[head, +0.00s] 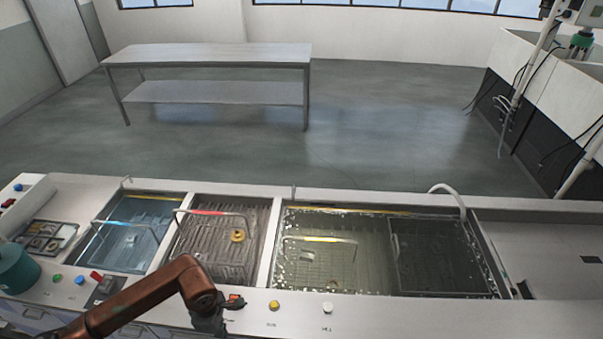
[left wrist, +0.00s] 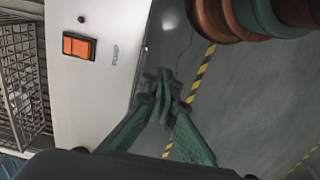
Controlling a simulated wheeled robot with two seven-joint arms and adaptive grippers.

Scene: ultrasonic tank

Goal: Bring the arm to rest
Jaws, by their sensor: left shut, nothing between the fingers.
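My left arm (head: 140,300) comes in from the lower left of the head view, reddish brown, and bends down at the front edge of the tank counter. In the left wrist view the green fingers of my left gripper (left wrist: 163,80) are together with nothing between them. They are just off the counter's edge, over the grey floor, to the right of an orange pump switch (left wrist: 79,46). In the head view the gripper's fingers are hard to make out below the bend. My right gripper is in neither view.
The counter holds a blue-water tank (head: 125,235), a tank with a basket and a yellow ring (head: 237,235), and a large bubbling tank (head: 375,212). A teal cylinder (head: 15,270) stands at left. A steel table (head: 205,55) is farther back; the floor between is clear.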

